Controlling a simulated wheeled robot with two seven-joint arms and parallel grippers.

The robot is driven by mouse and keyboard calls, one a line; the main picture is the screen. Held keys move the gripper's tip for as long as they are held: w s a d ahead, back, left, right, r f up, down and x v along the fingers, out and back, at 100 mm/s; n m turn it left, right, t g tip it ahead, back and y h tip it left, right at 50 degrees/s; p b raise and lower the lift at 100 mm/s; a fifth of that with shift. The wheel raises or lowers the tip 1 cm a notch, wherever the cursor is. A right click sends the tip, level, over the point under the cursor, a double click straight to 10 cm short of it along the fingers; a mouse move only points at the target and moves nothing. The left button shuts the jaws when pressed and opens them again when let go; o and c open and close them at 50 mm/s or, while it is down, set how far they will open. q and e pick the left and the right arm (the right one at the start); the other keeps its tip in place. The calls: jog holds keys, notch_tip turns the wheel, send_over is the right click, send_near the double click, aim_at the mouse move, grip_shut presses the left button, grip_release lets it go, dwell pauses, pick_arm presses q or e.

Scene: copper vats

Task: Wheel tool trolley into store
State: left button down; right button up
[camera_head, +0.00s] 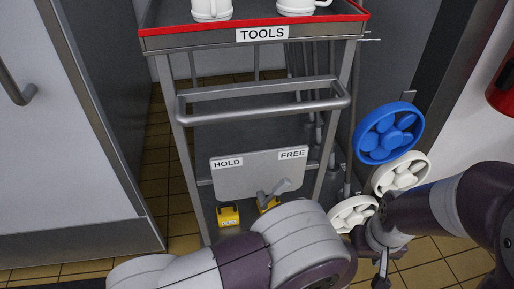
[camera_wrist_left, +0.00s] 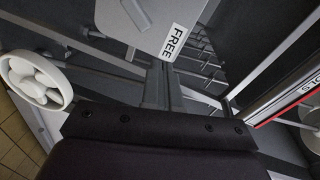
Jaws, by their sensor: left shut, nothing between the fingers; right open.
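The tool trolley stands straight ahead, its red-edged top tray (camera_head: 190,27) bearing a TOOLS label (camera_head: 262,34). Its grey push handle (camera_head: 262,107) crosses the front. Below hangs a plate (camera_head: 240,181) marked HOLD on the left and FREE on the right; the FREE label (camera_wrist_left: 174,42) also shows in the left wrist view. A grey lever-like part (camera_head: 272,192) shows at the plate's lower edge. My left gripper (camera_wrist_left: 161,88) is shut and empty near the plate; my forearm hides it in the head view. My right gripper (camera_head: 381,280) is open and empty, low right of the trolley.
Two white mugs (camera_head: 211,10) are on the tray, cut by the frame. Blue (camera_head: 388,133) and white (camera_head: 402,173) handwheels stand close on the right. A pale panel with a handle (camera_head: 18,88) is at left. Yellow blocks (camera_head: 228,215) sit low on the trolley. Tiled floor (camera_head: 180,205) shows between.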

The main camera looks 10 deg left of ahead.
pick_arm(q)
notch_tip(320, 180, up, 3)
jog(key=a+m+t+y, duration=0.1)
jog(key=m+y, duration=0.1)
jog(key=b, duration=0.6)
send_near(281, 151)
jog(key=x, duration=0.5)
jog(key=shift+w+a+f, duration=0.1)
jog(key=shift+w+f, duration=0.05)
jog(key=shift+w, duration=0.2)
jog(key=shift+w+a, duration=0.15)
jog(key=shift+w, duration=0.4)
